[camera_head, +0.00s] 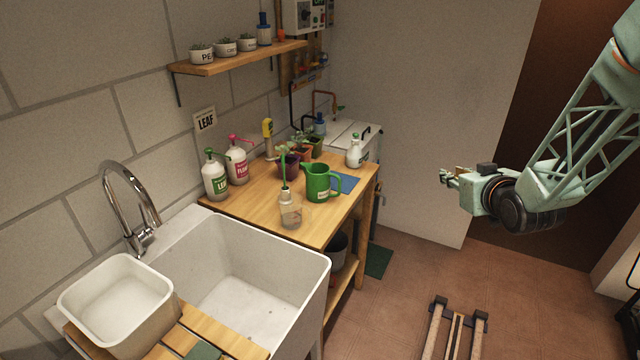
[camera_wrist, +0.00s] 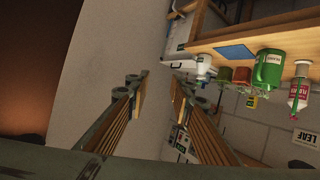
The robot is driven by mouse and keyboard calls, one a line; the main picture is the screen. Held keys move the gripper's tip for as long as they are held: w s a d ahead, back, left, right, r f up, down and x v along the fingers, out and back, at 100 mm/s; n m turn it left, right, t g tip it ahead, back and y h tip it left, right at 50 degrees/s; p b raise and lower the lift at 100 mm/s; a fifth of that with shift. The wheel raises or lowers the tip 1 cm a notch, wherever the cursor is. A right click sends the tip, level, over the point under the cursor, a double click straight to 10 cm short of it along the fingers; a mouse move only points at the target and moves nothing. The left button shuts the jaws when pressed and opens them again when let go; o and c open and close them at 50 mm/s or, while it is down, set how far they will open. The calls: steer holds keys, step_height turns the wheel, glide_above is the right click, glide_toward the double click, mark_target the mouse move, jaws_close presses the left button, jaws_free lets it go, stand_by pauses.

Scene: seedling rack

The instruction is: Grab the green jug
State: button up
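The green jug (camera_head: 318,183) stands upright on the wooden table (camera_head: 252,199), with its handle on the right and spout on the left. It also shows in the wrist view (camera_wrist: 268,70), at the upper right, where the scene appears upside down. My gripper (camera_head: 446,176) is in the air to the right of the table, well apart from the jug. In the wrist view its two fingers (camera_wrist: 159,84) are spread with a gap between them and nothing held.
A white sink (camera_head: 250,262) adjoins the table. Air between gripper and table looks clear.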

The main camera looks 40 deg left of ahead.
steer(key=s+a+f+n+g+y+p, duration=0.1)
steer(key=s+a+f+y, duration=0.1)
steer(key=a+f, duration=0.35)
steer(key=s+a+f+n+y, duration=0.1)
steer(key=s+a+f+y, duration=0.15)
steer(key=a, duration=0.55)
steer(key=n+g+y+p, duration=0.1)
steer(key=g+y+p, duration=0.1)
steer(key=y, duration=0.1)
glide_toward(339, 192)
steer(key=shift+s+d+r, duration=0.2)
steer(key=shift+d+r, duration=0.35)
steer(key=shift+d, duration=0.25)
steer(key=shift+s+d+r, duration=0.2)
steer(key=shift+d+r, duration=0.4)
steer(key=shift+d, duration=0.15)
steer(key=shift+a, duration=0.1)
steer(key=shift+b+x, duration=0.4)
steer(key=shift+x, duration=3.85)
steer(key=shift+f, duration=0.1)
steer(key=shift+x, duration=2.55)
steer(key=shift+f, duration=0.15)
steer(key=shift+c, duration=0.7)
